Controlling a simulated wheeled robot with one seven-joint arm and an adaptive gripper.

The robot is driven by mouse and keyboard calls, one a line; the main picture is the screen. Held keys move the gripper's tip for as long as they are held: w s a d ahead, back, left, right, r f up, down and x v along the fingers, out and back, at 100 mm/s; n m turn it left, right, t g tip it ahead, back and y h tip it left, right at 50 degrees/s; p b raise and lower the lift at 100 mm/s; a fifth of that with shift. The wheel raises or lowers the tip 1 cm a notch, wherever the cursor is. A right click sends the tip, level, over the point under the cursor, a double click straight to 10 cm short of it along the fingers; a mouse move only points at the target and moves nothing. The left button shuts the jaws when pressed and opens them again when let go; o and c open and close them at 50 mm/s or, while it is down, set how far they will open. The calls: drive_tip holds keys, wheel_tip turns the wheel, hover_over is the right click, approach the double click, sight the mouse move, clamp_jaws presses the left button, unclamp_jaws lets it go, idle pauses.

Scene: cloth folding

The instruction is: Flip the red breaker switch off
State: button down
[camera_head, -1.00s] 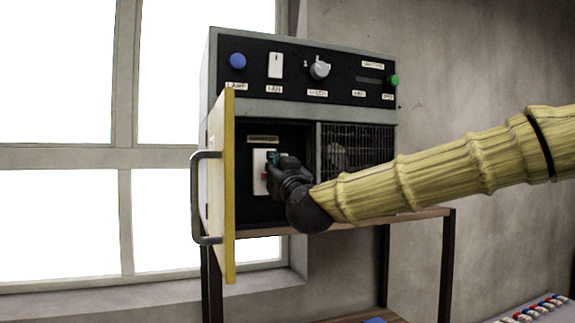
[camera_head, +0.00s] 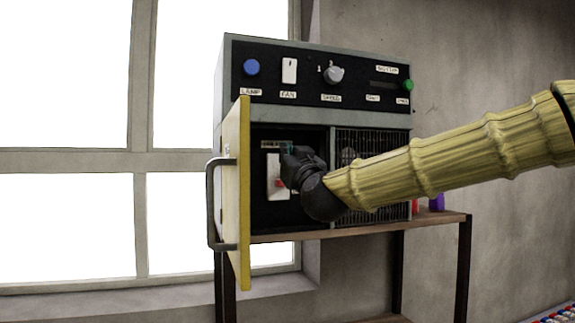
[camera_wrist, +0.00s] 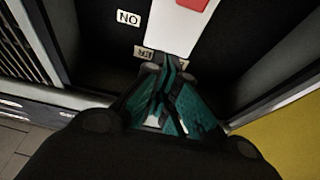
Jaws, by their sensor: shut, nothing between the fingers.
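The red breaker switch (camera_head: 280,183) sits on a white plate (camera_head: 272,190) inside the open compartment of a grey and black cabinet. Part of the red switch (camera_wrist: 193,3) shows at the top edge of the wrist view, on the white plate (camera_wrist: 172,32). My gripper (camera_head: 288,153) is at the top of the plate, above the red switch in the head view. In the wrist view its teal fingertips (camera_wrist: 172,66) are together and empty, over the plate's end near a small label. My gripper hides part of the plate; contact cannot be told.
The yellow-edged door (camera_head: 244,190) with a dark handle (camera_head: 211,205) stands open left of the compartment. A grille (camera_head: 375,150) is on the right. A blue button (camera_head: 251,67), a white switch (camera_head: 289,70) and a knob (camera_head: 334,74) are on the panel above.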

drive_tip(key=b+v, duration=0.5)
drive_tip(key=v, duration=0.4)
drive_tip(key=shift+s+f, duration=0.3)
drive_tip(key=shift+f, duration=0.05)
drive_tip(key=shift+d, duration=0.1)
